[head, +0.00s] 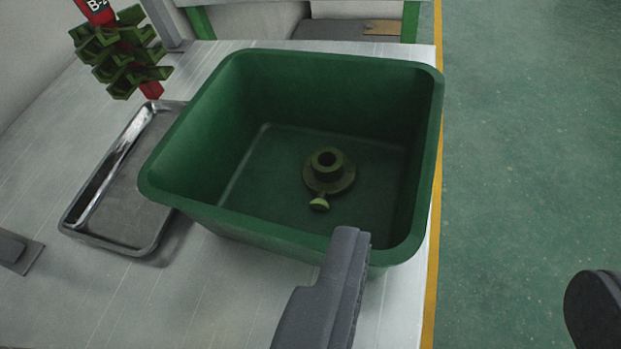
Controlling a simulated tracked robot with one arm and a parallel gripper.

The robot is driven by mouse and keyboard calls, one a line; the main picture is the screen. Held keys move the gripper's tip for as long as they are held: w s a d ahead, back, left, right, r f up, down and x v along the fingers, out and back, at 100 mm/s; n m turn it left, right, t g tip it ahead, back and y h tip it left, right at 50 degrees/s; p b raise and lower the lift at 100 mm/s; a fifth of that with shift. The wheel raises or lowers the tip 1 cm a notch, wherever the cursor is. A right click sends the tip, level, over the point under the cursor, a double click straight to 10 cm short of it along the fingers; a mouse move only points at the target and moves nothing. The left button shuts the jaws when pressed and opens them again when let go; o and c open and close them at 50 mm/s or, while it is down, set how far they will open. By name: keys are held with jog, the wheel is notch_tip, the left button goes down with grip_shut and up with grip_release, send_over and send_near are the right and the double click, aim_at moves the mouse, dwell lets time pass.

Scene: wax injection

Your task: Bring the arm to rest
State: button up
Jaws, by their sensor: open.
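My gripper (332,285) shows at the bottom centre as one grey finger pointing up the picture, its tip overlapping the near rim of a green bin (205,212). The jaws are open, and I see nothing held at the visible finger. The other finger cannot be made out clearly. Inside the bin, a dark olive flanged part (328,178) with a central hole lies on the floor. A small knob-like stub on it points toward the near side. Whether the finger touches the bin cannot be told.
A shallow metal tray (120,205) lies left of the bin on the light table (215,290). A red post labelled B-2 (98,10) carries several green parts (120,55) behind the tray. A yellow-edged green floor (530,150) is open at right. A dark rounded object (595,310) shows lower right.

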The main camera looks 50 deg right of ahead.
jog(key=w+a+r+n+t+y, duration=0.2)
jog(key=w+a+r+t, duration=0.2)
jog(key=w+a+r, duration=0.3)
jog(key=w+a+r+n+t+y, duration=0.25)
jog(key=w+a+r, duration=0.2)
jog(key=r, duration=0.45)
jog(key=w+a+r+n+t+y, duration=0.15)
jog(key=w+a+r+t, duration=0.25)
jog(key=w+a+r, duration=0.4)
jog(key=s+a+r+n+t+y+b, duration=0.1)
jog(key=s+a+r+n+y, duration=0.25)
jog(key=a+r, duration=0.4)
jog(key=s+a+r+n+t+y, duration=0.1)
jog(key=s+a+r+n+y, duration=0.2)
jog(key=a+r, duration=0.45)
jog(key=s+a+r+n, duration=0.2)
jog(key=s+a+r, duration=0.1)
jog(key=s+r, duration=0.7)
jog(key=shift+s+a+h, duration=0.2)
jog(key=shift+s+h, duration=0.15)
jog(key=shift+s, duration=0.5)
jog(key=shift+g, duration=0.25)
